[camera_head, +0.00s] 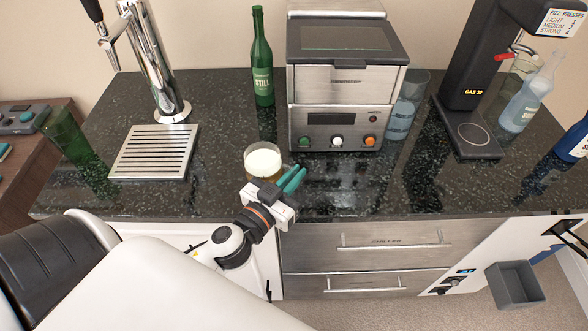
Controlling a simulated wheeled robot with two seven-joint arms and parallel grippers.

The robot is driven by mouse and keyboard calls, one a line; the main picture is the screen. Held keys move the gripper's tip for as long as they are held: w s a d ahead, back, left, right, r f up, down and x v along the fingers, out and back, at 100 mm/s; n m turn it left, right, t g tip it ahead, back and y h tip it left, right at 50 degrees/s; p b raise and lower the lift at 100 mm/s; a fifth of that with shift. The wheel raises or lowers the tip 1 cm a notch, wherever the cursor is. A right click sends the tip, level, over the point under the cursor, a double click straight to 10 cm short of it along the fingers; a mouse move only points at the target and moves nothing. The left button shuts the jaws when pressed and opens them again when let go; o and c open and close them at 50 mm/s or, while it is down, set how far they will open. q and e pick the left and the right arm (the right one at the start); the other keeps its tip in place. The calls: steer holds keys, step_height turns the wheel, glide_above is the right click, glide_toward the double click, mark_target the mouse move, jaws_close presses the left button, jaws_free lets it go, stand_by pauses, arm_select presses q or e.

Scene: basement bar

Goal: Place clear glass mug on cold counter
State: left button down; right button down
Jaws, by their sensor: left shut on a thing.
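A clear glass mug (262,164) with pale foam at the top and an amber tint below is at the front middle of the dark speckled counter (225,200). My left gripper (293,179), with teal fingers, is at the mug's near right side, shut on it, apparently at the handle. The handle is hidden by the gripper. The mug looks upright over the counter top; I cannot tell whether its base touches. My right gripper is not in view.
A tap with a drip tray (153,152) stands left, a green bottle (262,58) behind. A steel machine (338,95) stands at the back middle, a blue-tinted glass (406,105) beside it. A black dispenser (474,80) and bottle (531,92) stand right. The counter right of my gripper is clear.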

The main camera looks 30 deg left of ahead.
arm_select(q)
steer(key=shift+f+b, duration=0.35)
steer(key=shift+f, duration=0.95)
steer(key=shift+f, duration=0.15)
steer(key=c, duration=1.5)
jaws_free()
steer(key=shift+c, duration=0.2)
steer(key=shift+s, duration=0.35)
steer(key=s+b, duration=0.5)
steer(key=s, duration=0.6)
steer(key=shift+s+a+r, duration=0.2)
steer(key=shift+a, duration=0.2)
